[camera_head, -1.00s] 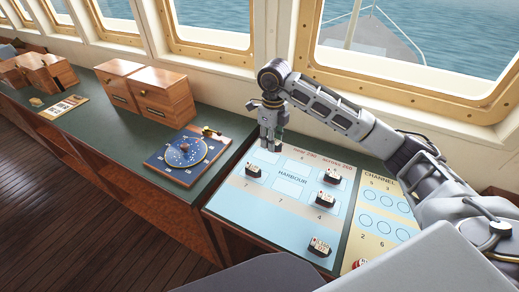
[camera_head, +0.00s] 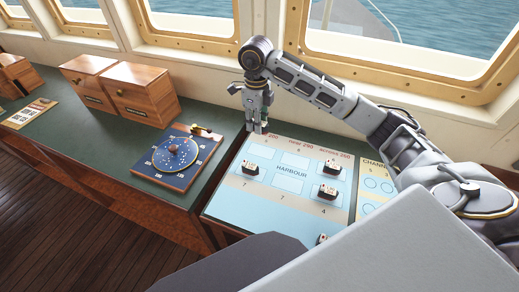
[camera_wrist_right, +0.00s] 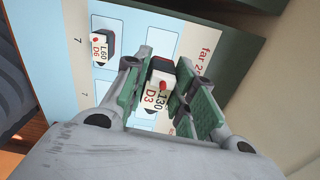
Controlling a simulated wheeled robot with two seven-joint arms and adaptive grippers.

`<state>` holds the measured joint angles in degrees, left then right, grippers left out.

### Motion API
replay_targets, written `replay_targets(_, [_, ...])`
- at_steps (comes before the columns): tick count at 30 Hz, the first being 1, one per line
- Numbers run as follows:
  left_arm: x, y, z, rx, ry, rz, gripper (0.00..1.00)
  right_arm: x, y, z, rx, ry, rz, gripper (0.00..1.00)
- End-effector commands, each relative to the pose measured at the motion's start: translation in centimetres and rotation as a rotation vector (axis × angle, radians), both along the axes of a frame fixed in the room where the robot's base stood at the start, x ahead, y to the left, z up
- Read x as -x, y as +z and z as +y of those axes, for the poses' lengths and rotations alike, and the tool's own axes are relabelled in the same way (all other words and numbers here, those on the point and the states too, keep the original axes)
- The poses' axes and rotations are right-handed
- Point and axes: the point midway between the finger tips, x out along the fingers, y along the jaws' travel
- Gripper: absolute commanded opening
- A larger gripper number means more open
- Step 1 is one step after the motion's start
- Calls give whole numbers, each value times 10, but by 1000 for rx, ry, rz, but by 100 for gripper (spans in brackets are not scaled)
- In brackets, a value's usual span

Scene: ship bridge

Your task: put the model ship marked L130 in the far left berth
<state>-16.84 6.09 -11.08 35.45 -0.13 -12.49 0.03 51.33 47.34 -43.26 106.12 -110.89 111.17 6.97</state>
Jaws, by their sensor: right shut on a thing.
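The model ship L130 (camera_wrist_right: 158,88), black and white with a red part and the marks "130" and "D3", sits between the fingers of my right gripper (camera_wrist_right: 167,98) in the right wrist view. In the head view my right gripper (camera_head: 257,128) points down at the far left corner of the harbour board (camera_head: 225,205); it hides the ship and much of the far left berth. I cannot tell whether the ship touches the board. Another ship, marked L60 D6 (camera_wrist_right: 103,48), stands beside it in the wrist view. My left gripper is not in view.
Other small ships stand on the board: one at left (camera_head: 249,167), one at far right (camera_head: 331,167), one at near right (camera_head: 327,193). A blue dial plate (camera_head: 176,160) and wooden boxes (camera_head: 137,93) stand left. Window frames run behind.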

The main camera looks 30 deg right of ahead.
Motion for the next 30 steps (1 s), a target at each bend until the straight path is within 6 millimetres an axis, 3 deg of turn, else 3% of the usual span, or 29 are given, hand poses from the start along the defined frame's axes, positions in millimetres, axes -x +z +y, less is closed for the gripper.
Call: replay_targets(30, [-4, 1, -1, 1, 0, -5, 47, 4, -4, -3, 0, 78, 1, 7])
